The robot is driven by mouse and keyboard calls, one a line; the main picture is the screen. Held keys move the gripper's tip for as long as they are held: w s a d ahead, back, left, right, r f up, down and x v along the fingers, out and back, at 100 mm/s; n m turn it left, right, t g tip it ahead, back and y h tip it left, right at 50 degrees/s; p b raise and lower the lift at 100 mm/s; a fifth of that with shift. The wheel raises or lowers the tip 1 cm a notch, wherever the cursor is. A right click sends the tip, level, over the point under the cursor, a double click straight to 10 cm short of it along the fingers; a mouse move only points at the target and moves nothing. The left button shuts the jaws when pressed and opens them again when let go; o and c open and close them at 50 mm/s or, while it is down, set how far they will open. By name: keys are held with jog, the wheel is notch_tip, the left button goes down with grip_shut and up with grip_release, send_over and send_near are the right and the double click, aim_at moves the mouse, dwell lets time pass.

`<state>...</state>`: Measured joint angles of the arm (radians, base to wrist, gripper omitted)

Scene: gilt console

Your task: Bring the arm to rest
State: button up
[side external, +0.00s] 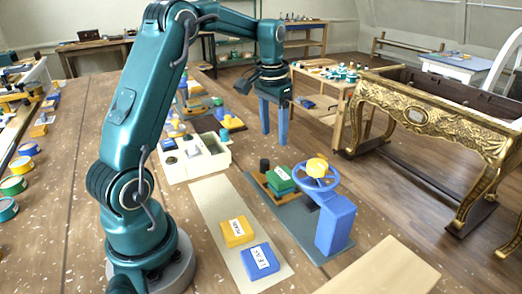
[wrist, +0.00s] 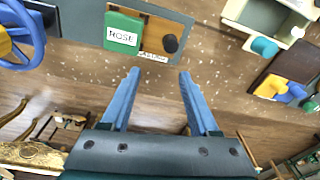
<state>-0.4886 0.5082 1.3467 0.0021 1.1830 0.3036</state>
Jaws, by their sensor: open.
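My gripper (side external: 274,138) hangs from the arm, pointing down, to the right of the white box and behind the blue-wheel fixture in the side external view. Its two blue fingers are apart with nothing between them. In the wrist view the gripper (wrist: 159,73) shows the same gap, with bare brown tabletop or floor beyond it. A green block marked ROSE (wrist: 123,33) lies ahead of the fingertips, apart from them. It also shows in the side external view (side external: 280,179), on the fixture's wooden strip.
The blue handwheel (side external: 315,178) with a yellow knob stands on a grey plate. Yellow (side external: 237,233) and blue (side external: 260,260) labelled blocks lie on a pale strip. A white box (side external: 183,172) stands left of my gripper. A gilt console (side external: 430,115) stands at right.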

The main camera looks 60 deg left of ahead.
jog(key=s+d+r+m+t, duration=0.25)
jog(key=s+d+r, duration=0.35)
jog(key=d+r, duration=0.4)
jog(key=s+d+f+t, duration=0.2)
jog(key=s+d+f, duration=0.4)
jog(key=s, duration=0.4)
jog(key=shift+s+d+h, duration=0.25)
jog(key=shift+d+h, duration=0.05)
jog(key=shift+d, duration=0.05)
